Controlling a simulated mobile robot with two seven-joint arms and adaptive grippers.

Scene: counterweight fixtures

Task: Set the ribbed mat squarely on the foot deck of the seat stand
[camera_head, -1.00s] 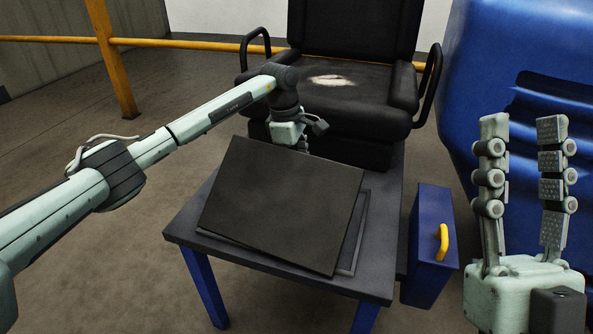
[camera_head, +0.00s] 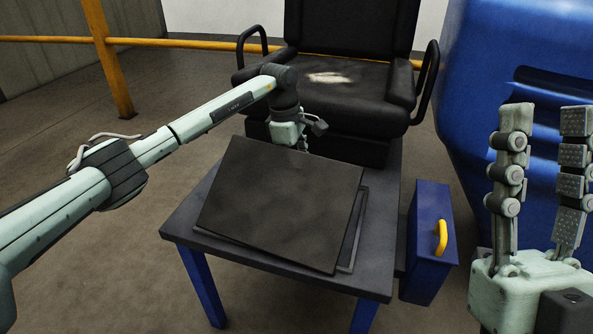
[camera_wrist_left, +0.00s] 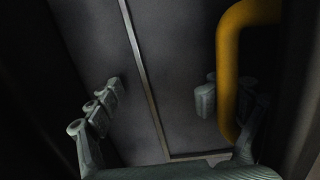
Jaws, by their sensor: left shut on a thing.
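The mat (camera_head: 280,205) is a flat dark sheet, tilted and turned slightly, over the foot deck (camera_head: 185,218) of the seat stand. A thin raised frame (camera_head: 357,232) on the deck shows past the mat's right edge. The mat's visible face looks smooth. My left gripper (camera_wrist_left: 160,95) is at the mat's far edge, its fingers mostly hidden in the head view. In the left wrist view a yellow bar (camera_wrist_left: 230,65) runs beside one finger; its grip contact is unclear. My right gripper (camera_head: 545,170) is open and empty at the right, fingers up.
The black seat (camera_head: 345,90) with side handles stands just behind the deck. A blue case (camera_head: 428,245) with a yellow handle is right of the deck. A large blue body (camera_head: 490,60) fills the right. A yellow rail (camera_head: 190,44) runs behind. Floor at left is clear.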

